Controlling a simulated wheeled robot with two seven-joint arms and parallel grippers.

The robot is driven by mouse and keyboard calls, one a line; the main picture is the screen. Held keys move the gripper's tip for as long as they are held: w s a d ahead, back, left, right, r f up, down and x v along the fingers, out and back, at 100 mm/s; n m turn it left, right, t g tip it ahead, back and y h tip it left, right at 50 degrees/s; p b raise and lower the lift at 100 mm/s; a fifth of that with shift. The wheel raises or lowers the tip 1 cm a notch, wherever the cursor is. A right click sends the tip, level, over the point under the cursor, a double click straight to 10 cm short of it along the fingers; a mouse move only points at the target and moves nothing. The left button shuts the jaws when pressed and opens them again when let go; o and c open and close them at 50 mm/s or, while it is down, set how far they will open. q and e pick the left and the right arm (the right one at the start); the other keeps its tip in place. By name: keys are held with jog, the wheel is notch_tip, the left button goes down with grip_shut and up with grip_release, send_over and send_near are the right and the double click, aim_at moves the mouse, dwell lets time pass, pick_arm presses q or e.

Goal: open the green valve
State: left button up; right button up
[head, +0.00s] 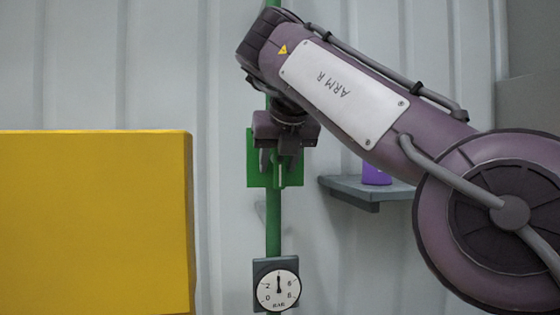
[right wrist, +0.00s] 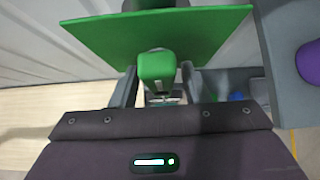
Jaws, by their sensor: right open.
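The green valve shows in the head view as a green square plate (head: 261,178) on a vertical green pipe (head: 273,228). In the right wrist view, its plate (right wrist: 190,35) lies ahead and a green handle (right wrist: 157,68) sticks out toward me. My right gripper (head: 279,166) is in front of the plate, with its fingers pointing down in the head view. In the right wrist view, its two fingers (right wrist: 157,90) are apart, one on each side of the handle. I cannot tell whether either finger touches it. My left gripper is not in view.
A round gauge (head: 278,288) marked BAR hangs on the pipe below, its needle pointing straight up. A grey shelf (head: 350,187) with a purple object (head: 376,175) is at the right. A large yellow block (head: 95,220) fills the lower left. A corrugated wall (head: 80,65) stands behind.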

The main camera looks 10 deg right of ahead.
jog(key=shift+s+r, duration=0.2)
jog(key=shift+r, duration=0.05)
jog(key=shift+b+v, duration=0.3)
jog(key=shift+v, duration=0.85)
jog(key=s+b, duration=0.4)
jog(key=s, duration=0.8)
jog(key=shift+b, duration=0.4)
jog(key=shift+a+f, duration=0.1)
jog(key=shift+a, duration=0.05)
